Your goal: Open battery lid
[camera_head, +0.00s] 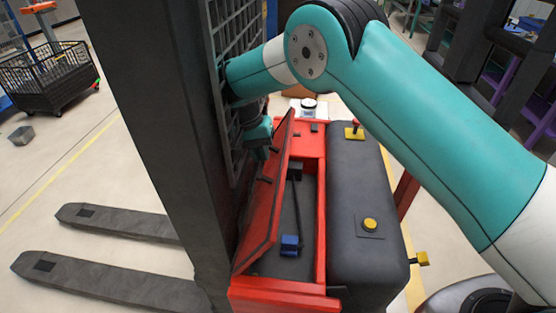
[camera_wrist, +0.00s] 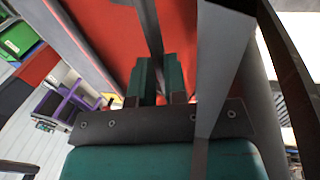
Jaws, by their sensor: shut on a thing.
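The red battery lid (camera_head: 262,222) of the forklift stands steeply tilted up, leaning left toward the mast. Its long left side is down and the battery compartment (camera_head: 305,210) shows open beside it. A blue connector (camera_head: 290,243) and a dark cable lie inside. My gripper (camera_head: 262,152) is at the far upper part of the lid, partly hidden. In the wrist view, the two teal fingers (camera_wrist: 160,78) are close together around a dark bar, the lid handle (camera_wrist: 152,28), in front of the red lid surface (camera_wrist: 105,30).
The dark mast (camera_head: 165,150) with its grille stands close left of the lid. The grey forklift body (camera_head: 360,200) with a yellow button (camera_head: 370,225) is at the right. Forks (camera_head: 100,277) extend left over open floor. A wire cart (camera_head: 50,75) stands far left.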

